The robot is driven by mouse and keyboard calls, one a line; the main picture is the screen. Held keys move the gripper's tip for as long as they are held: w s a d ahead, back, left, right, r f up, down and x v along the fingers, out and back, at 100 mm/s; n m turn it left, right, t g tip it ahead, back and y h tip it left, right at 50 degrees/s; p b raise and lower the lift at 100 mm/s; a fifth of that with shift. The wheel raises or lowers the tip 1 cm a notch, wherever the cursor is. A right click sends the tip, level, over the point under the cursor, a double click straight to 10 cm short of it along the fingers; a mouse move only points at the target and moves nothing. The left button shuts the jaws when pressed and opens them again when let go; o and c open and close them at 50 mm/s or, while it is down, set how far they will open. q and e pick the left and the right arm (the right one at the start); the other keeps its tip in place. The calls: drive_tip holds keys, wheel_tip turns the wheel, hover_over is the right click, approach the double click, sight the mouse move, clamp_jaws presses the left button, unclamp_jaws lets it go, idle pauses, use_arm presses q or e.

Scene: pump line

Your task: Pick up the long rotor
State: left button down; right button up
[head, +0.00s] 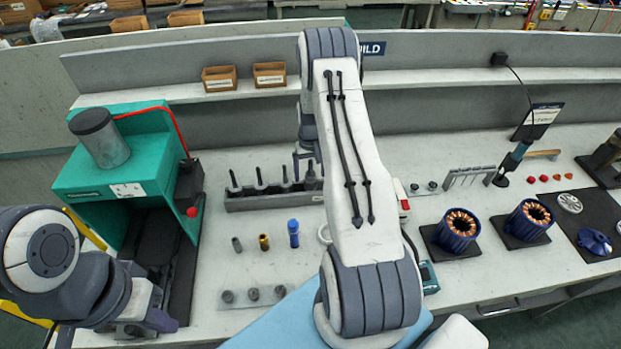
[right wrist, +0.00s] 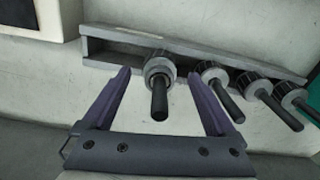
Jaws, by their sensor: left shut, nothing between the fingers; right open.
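Several dark rotors with thin shafts stand in a row in a long grey rack (head: 275,201) at the back middle of the bench. I cannot tell which is the long one. In the right wrist view, one rotor (right wrist: 159,83) at the end of the rack (right wrist: 125,45) sits between the spread fingers of my right gripper (right wrist: 170,105), with clear gaps on both sides. In the head view, my right gripper (head: 308,166) is over the rack's right end, partly hiding the rotor there. My left gripper (head: 160,322) is shut and empty at the lower left.
A green press (head: 125,160) stands left of the rack. A blue bottle (head: 293,235) and small cylinders are in front of it. Two copper-wound stators (head: 457,229) sit on dark mats at right. My right arm hides the bench middle. The back wall is close behind the rack.

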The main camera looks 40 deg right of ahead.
drive_tip(key=shift+f, duration=0.4)
clamp_jaws()
drive_tip(key=shift+w+r, duration=0.1)
drive_tip(key=shift+r, duration=0.1)
drive_tip(key=shift+r+b, duration=0.95)
drive_tip(key=shift+r, duration=0.65)
drive_tip(key=s+d+r+b, duration=0.4)
drive_tip(key=s+d+r, duration=0.3)
drive_tip(key=s, duration=0.2)
drive_tip(key=shift+d+r, duration=0.25)
drive_tip(key=shift+r, duration=0.05)
